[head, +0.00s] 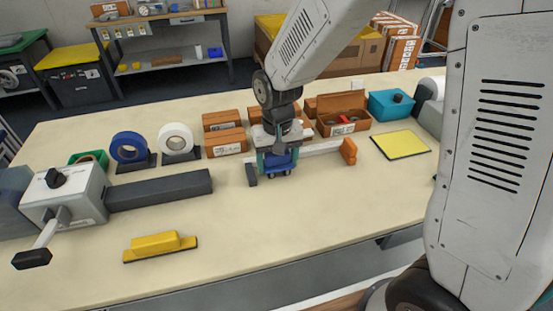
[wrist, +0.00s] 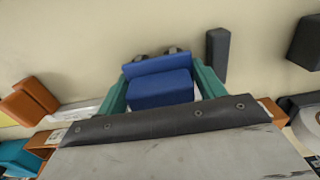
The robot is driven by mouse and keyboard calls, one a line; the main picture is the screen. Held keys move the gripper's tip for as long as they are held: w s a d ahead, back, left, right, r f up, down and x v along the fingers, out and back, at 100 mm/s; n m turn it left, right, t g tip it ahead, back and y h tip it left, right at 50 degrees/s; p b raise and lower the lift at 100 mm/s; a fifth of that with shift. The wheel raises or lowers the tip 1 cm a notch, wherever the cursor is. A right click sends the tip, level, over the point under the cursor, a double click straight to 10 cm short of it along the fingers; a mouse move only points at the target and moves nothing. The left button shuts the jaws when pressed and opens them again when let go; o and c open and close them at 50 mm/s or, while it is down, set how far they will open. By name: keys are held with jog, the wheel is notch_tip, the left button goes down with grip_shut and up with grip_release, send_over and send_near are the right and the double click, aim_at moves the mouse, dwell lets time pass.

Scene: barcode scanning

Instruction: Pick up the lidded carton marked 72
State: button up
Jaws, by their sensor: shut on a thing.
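Several orange-brown cartons with white labels stand at the back middle of the table. Two on the left are a rear one (head: 222,120) and a front one (head: 226,142). The label print is too small to read, so I cannot tell which is marked 72. My gripper (head: 277,163) is right of the front carton, apart from it, fingers pointing down. Its teal fingers are shut on a blue block (wrist: 160,88), which also shows in the head view (head: 280,160). Some cartons behind are partly hidden by my gripper.
An open box (head: 325,127), teal container (head: 390,104) and yellow pad (head: 401,145) are right. Tape rolls (head: 177,140) and a grey-handled device (head: 70,196) are left.

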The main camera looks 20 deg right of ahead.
jog(key=shift+s+f, duration=0.1)
jog(key=shift+f, duration=0.35)
jog(key=shift+c, duration=1)
jog(key=shift+s+f, duration=0.1)
jog(key=shift+f, duration=0.05)
jog(key=o, duration=1)
jog(key=shift+r, duration=0.4)
notch_tip(320, 180, up, 13)
jog(key=shift+f, duration=0.15)
